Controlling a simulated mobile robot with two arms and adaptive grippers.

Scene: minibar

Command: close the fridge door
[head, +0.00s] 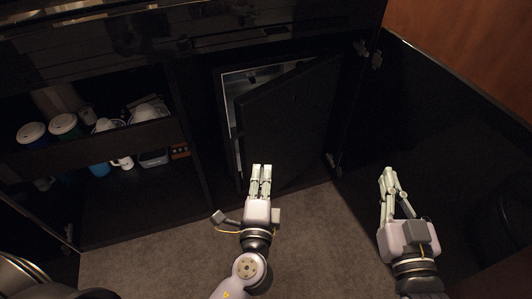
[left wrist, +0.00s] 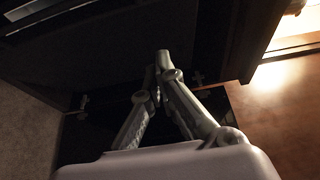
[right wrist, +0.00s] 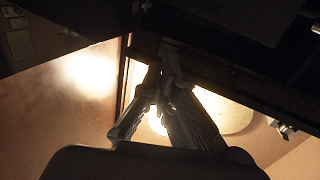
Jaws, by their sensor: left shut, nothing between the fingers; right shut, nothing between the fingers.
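The fridge door (head: 290,125) is a dark panel standing partly open. The pale fridge interior (head: 232,85) shows along its left and top edges. My left gripper (head: 261,172) is shut and empty, and its fingertips overlap the lower left part of the door in the head view. I cannot tell whether they touch it. The fingers also show shut in the left wrist view (left wrist: 163,62), against a dark panel. My right gripper (head: 388,178) is shut and empty, to the right of the fridge in front of a dark cabinet door. It also shows in the right wrist view (right wrist: 168,62).
An open dark cabinet door (head: 425,120) stands on the right, with hinges near the fridge. Open shelves (head: 120,190) on the left hold cups (head: 64,124) and other dishes. The carpet (head: 325,235) between my arms is clear. A dark counter runs along the top.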

